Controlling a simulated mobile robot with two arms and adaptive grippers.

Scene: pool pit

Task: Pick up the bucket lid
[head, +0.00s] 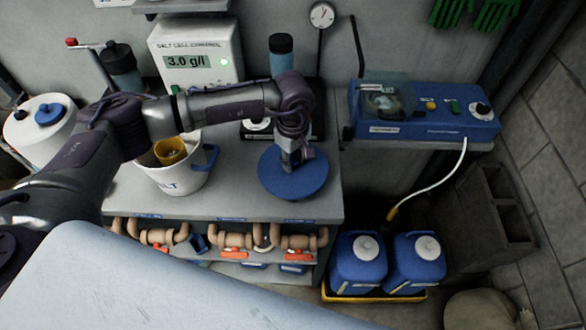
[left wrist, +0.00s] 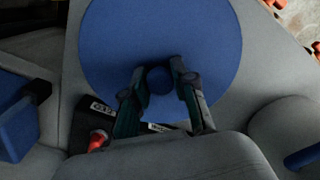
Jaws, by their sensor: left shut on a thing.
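The bucket lid (head: 302,181) is a round blue disc with a small round knob in its middle. In the head view it is at the right end of the grey bench, below my left gripper (head: 292,162). The left wrist view shows the lid (left wrist: 115,40) filling the upper middle. There the two fingers of my left gripper (left wrist: 160,80) are on either side of the knob and shut on it. I cannot tell whether the lid touches the bench. The white bucket (head: 172,182) stands open on the bench to the left, with a yellow scoop (head: 170,151) in it. My right gripper is out of view.
A salt cell control box (head: 195,60) stands behind the bucket. A blue device (head: 425,110) sits on a shelf at right. Two blue canisters (head: 358,262) stand in a yellow tray (head: 376,296) on the floor. Pipes and valves (head: 235,240) lie on a shelf under the bench.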

